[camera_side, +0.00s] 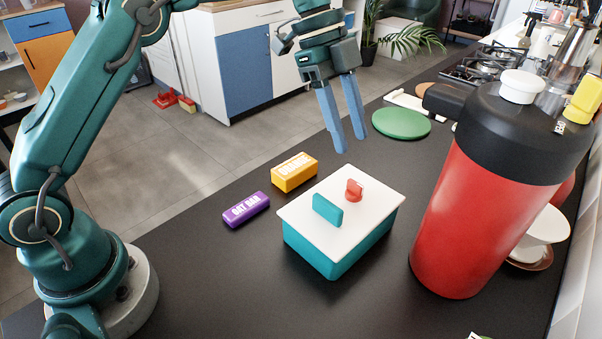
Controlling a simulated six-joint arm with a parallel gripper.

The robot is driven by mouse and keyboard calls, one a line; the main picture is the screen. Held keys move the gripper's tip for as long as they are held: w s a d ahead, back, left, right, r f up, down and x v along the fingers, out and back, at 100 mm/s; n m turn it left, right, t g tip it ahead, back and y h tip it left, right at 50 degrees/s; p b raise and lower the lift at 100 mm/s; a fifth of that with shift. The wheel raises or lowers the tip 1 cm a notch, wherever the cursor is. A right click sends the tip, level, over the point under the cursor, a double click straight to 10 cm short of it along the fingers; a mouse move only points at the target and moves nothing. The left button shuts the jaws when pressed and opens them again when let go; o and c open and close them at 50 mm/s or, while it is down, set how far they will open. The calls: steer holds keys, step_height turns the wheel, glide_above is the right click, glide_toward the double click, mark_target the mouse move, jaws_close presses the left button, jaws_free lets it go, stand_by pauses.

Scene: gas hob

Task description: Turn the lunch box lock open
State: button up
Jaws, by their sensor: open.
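The lunch box (335,258) is teal with a white lid (302,208) and stands on the dark counter. On the lid are a teal upright handle (328,210) and a small red lock knob (354,190) behind and to the right of it. My gripper (347,143) has two blue fingers pointing down, with a gap between them. It is open and empty, above and behind the lunch box in the picture, apart from the lock.
A purple bar (246,209) and an orange box (295,172) lie left of the lunch box. A tall red flask (470,220) with a black top stands close on the right. A green disc (401,123) and the gas hob (485,66) are farther back.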

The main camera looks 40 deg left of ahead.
mark_target(356, 183)
steer(key=f, duration=0.3)
steer(key=shift+d+f+g, duration=0.2)
steer(key=shift+f+g, duration=0.05)
steer(key=shift+g, duration=0.15)
steer(key=shift+x, duration=2.25)
jaws_close()
